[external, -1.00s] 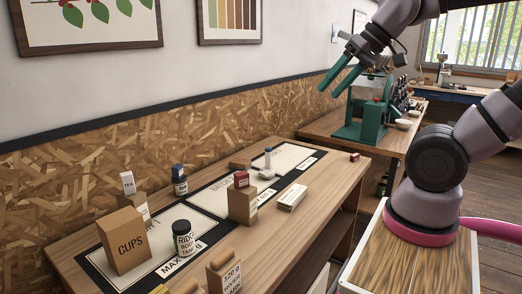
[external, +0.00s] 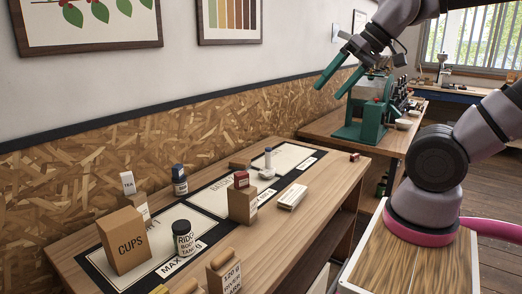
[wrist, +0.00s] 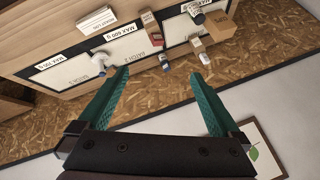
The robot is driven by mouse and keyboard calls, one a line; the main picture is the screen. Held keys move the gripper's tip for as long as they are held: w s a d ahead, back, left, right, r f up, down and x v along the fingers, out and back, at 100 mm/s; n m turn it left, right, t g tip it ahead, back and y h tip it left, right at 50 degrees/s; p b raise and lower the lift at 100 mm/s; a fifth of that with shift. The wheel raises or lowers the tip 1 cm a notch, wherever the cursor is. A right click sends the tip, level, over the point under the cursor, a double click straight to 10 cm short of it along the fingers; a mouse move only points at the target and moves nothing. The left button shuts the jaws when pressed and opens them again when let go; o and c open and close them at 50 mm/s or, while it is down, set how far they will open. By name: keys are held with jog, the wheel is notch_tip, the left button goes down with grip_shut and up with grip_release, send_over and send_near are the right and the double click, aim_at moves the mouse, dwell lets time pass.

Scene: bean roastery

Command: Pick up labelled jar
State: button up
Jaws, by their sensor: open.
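The labelled jar (external: 184,241) is white with a black lid and dark print. It stands upright on the table beside the CUPS box, near a MAX label strip. My gripper (external: 328,92) is open and empty, high above the table's far end and well away from the jar. In the wrist view its green fingers (wrist: 158,74) are spread, with nothing between them but table and wall behind.
The brown CUPS box (external: 127,241) stands close left of the jar. A dark-lidded bottle (external: 180,180), a white TEA box (external: 128,183) and a brown box with a red tin (external: 242,200) stand nearby. A green machine (external: 366,119) is on the back bench.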

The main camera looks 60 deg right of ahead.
aim_at(186, 225)
jog(key=w+a+f+n+t, duration=0.1)
jog(key=w+a+f+n, duration=0.15)
jog(key=w+f, duration=0.65)
jog(key=w+a+f+n, duration=0.2)
jog(key=w+f+n, duration=0.25)
jog(key=w, duration=0.85)
jog(key=a+f+n+y, duration=0.2)
jog(key=a+f, duration=0.4)
jog(key=f, duration=0.1)
jog(key=w+a+f+n+t+y, duration=0.1)
jog(key=a+f+n+y, duration=0.1)
jog(key=a+f, duration=0.4)
jog(key=w+a+f+n+y, duration=0.1)
jog(key=a+f+y, duration=0.2)
jog(key=a+f, duration=0.3)
jog(key=shift+w+a+f+n+t, duration=0.1)
jog(key=shift+f+n+t, duration=0.1)
jog(key=shift+f, duration=0.45)
jog(key=shift+w+a+f+n+t, duration=0.1)
jog(key=shift+f+n, duration=0.1)
jog(key=shift+f, duration=0.45)
jog(key=x, duration=0.4)
jog(key=shift+w+a+f, duration=0.1)
jog(key=shift+w+a, duration=0.1)
jog(key=shift+w, duration=0.05)
jog(key=x, duration=0.5)
jog(key=shift+w+d+f, duration=0.1)
jog(key=shift+w+f, duration=0.25)
